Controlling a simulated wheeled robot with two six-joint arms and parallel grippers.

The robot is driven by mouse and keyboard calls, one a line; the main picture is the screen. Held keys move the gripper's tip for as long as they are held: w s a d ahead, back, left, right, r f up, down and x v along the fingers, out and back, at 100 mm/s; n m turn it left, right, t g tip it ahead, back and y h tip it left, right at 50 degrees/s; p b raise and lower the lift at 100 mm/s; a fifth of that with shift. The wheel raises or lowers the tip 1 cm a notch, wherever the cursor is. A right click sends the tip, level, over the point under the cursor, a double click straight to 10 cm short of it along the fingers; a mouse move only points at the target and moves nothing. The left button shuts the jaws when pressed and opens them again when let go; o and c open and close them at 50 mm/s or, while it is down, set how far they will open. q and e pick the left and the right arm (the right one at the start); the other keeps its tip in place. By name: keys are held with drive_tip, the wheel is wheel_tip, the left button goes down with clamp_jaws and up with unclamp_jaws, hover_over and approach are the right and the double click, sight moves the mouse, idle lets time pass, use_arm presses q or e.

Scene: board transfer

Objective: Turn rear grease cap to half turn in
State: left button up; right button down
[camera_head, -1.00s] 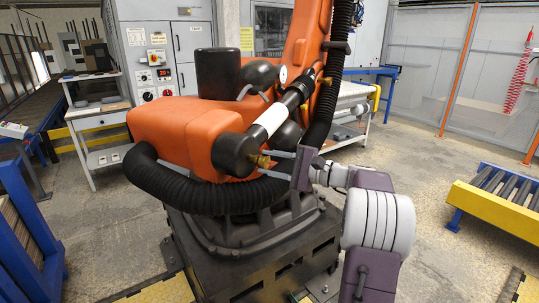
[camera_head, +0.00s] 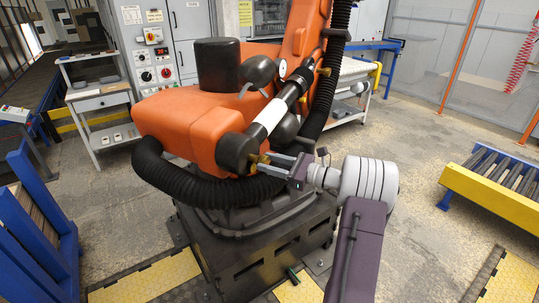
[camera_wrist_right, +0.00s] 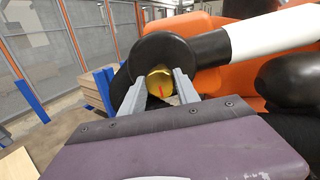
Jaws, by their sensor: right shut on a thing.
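The rear grease cap (camera_wrist_right: 160,82) is a small brass-coloured cap with a red mark on its face. It sits at the end of a black cylinder (camera_wrist_right: 168,52) on the orange industrial robot. In the head view the cap (camera_head: 258,158) shows partly, at the tips of my right gripper (camera_head: 266,163). In the right wrist view my right gripper (camera_wrist_right: 159,88) has one grey finger on each side of the cap and is shut on it. The contact faces are partly hidden. My left gripper is not in view.
The orange robot (camera_head: 185,120) stands on a dark pedestal (camera_head: 265,260), with a thick black corrugated hose (camera_head: 190,185) curving round it. A yellow roller conveyor (camera_head: 500,187) stands at the right. A blue rack (camera_head: 38,225) stands at the left.

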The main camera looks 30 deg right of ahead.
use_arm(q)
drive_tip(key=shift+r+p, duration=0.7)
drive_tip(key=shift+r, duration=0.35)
use_arm(e)
drive_tip(key=shift+m, duration=0.8)
drive_tip(key=shift+f, duration=0.1)
drive_tip(key=c, duration=0.9)
unclamp_jaws()
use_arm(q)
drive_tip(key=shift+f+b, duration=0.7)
use_arm(e)
drive_tip(key=v, duration=0.9)
